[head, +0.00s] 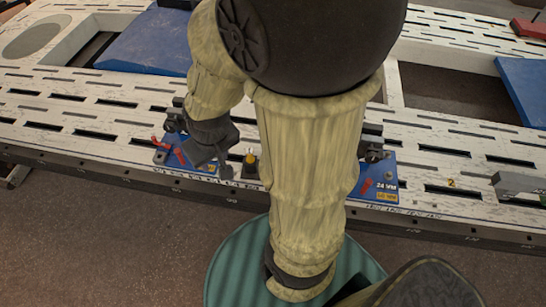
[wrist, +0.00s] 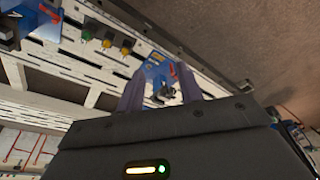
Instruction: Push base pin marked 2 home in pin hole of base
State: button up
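My gripper (head: 224,168) hangs low over the front edge of the bench, beside a blue base (head: 190,152) with red parts. In the wrist view, its two fingers (wrist: 160,80) stand apart, with a blue base (wrist: 157,70) beyond them. A small dark part (wrist: 168,92) shows between the fingers; I cannot tell what it is, and no grip on it is visible. A yellow-topped pin (head: 250,157) stands just right of my gripper. A second blue base (head: 382,182), labelled 24 MM, is partly behind my arm. No pin marked 2 can be read.
The pale slotted bench (head: 470,160) carries a yellow 2 (head: 451,182). The wrist view shows a green knob (wrist: 86,36) and two yellow knobs (wrist: 126,51) in a row. A grey part (head: 515,184) lies at right. Blue panels (head: 155,40) lie farther back.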

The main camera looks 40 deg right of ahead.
jog(key=shift+s, duration=0.1)
jog(key=shift+o, duration=1.7)
jog(key=shift+f, duration=0.25)
jog(key=w+d+f+m+t+h+b, duration=0.15)
jog(key=w+f+b, duration=0.25)
jog(key=f+b, duration=0.4)
jog(key=w+d+f+m+t+b, duration=0.1)
jog(key=w+d+f+m+b, duration=0.25)
jog(key=f, duration=0.75)
jog(key=w+d+f+m+t+h+b, duration=0.15)
jog(key=w+f+b, duration=0.25)
jog(key=f+b, duration=0.5)
jog(key=d+f+m+t+h+b, duration=0.1)
jog(key=d+f+h+b, duration=0.5)
jog(key=f+b, duration=0.6)
jog(key=d+f+m+t+h+b, duration=0.2)
jog(key=d+f+m+h+b, duration=0.2)
jog(key=f+b, duration=0.8)
jog(key=d+f+h, duration=0.2)
jog(key=d, duration=0.1)
jog(key=shift+s+d+f, duration=0.2)
jog(key=shift+s+d, duration=0.15)
jog(key=shift+b, duration=0.3)
